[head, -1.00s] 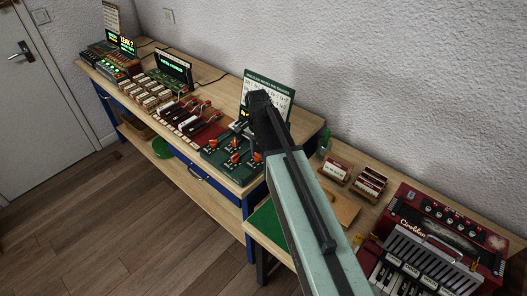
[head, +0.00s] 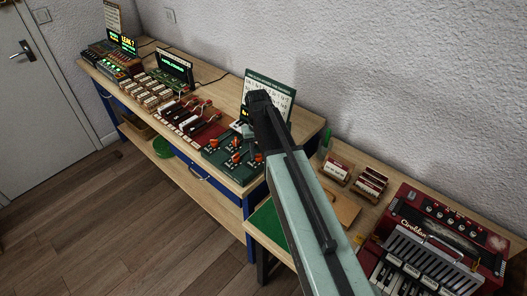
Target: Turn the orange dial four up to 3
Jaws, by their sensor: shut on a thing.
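A dark green panel (head: 222,158) with several orange dials (head: 235,157) stands at the right end of the long workbench. My arm reaches across from the lower right, and its wrist is bent down over the back of this panel. My gripper (head: 241,130) shows only partly there, as a grey piece beside the wrist. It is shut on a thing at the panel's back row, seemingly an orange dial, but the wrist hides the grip. I cannot read the dial's number or its setting.
An instruction sign (head: 283,95) stands behind the panel, partly hidden by my arm. Red-based key mechanisms (head: 196,120) lie to its left. A red accordion (head: 440,240) and small reed blocks (head: 369,184) lie on the lower right table. The wooden floor (head: 110,215) in front is clear.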

